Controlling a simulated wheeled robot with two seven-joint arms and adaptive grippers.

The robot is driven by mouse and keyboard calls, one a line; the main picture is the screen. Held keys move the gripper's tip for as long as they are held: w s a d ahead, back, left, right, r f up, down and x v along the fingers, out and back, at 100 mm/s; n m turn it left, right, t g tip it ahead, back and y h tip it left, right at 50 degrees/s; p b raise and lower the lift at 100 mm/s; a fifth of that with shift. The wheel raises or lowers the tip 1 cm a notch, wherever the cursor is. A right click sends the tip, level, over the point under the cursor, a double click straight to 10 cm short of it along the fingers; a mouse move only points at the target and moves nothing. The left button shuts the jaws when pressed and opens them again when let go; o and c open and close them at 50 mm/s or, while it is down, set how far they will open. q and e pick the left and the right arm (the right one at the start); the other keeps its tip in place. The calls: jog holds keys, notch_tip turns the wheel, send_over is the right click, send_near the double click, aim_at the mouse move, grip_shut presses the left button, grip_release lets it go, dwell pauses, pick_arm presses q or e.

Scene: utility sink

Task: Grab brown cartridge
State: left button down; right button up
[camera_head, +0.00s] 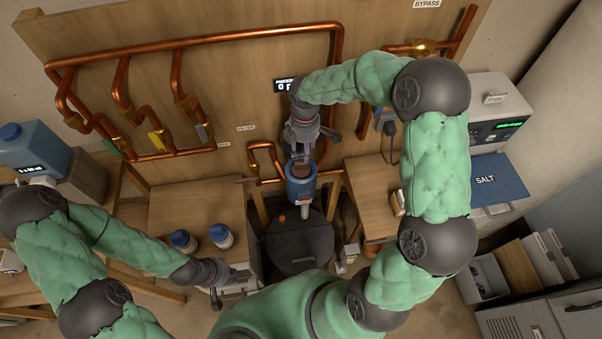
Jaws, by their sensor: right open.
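The brown cartridge (302,169) sits in the open top of a blue filter housing (300,188) at the centre of the head view. Only its upper end shows; the rest is hidden inside the housing. My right gripper (304,153) is open and points down just above the cartridge. I cannot tell whether its fingers touch the cartridge. My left gripper (236,287) is low at the left of centre, apart from the housing, with its fingers spread and nothing seen between them.
Copper pipes (200,38) run along the wooden back panel and flank the housing. A dark round lidded bin (297,243) stands below. Two blue-capped jars (221,236) stand near my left gripper. A blue SALT item (497,178) lies at right.

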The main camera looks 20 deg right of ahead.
aim_at(301, 161)
jog(key=shift+f, duration=0.75)
jog(key=f, duration=0.2)
jog(key=a+f, duration=0.1)
jog(key=f, duration=0.1)
jog(key=shift+a+f, duration=0.1)
jog(key=shift+f, duration=0.55)
jog(key=shift+s, duration=0.1)
grip_shut()
